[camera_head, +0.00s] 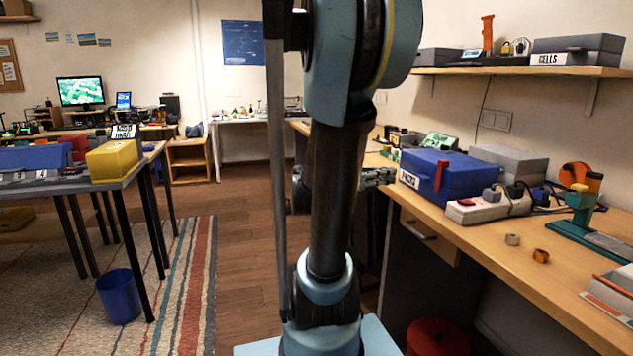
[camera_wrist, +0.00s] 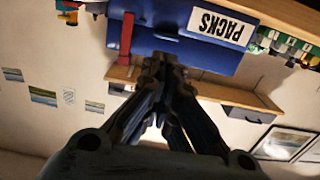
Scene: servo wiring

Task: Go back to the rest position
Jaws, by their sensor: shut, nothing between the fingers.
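My gripper (camera_wrist: 160,64) is shut and empty in the wrist view, its fingertips together. In the head view my gripper (camera_head: 377,178) shows just right of my arm's column, near the front of the right workbench (camera_head: 480,238). The blue box (camera_head: 446,172) with a red strap stands on that bench, right of my gripper. In the wrist view, which is upside down, the blue box (camera_wrist: 180,45) labelled PACKS lies beyond the fingertips. I cannot tell the exact gap between them. My upright arm hides part of the middle of the head view.
A power strip (camera_head: 488,207), a green tool stand (camera_head: 578,215) and two small rings lie on the right bench. A wall shelf (camera_head: 530,71) hangs above it. A table (camera_head: 60,187) and a blue bin (camera_head: 119,297) stand left. The wooden floor (camera_head: 243,225) between is clear.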

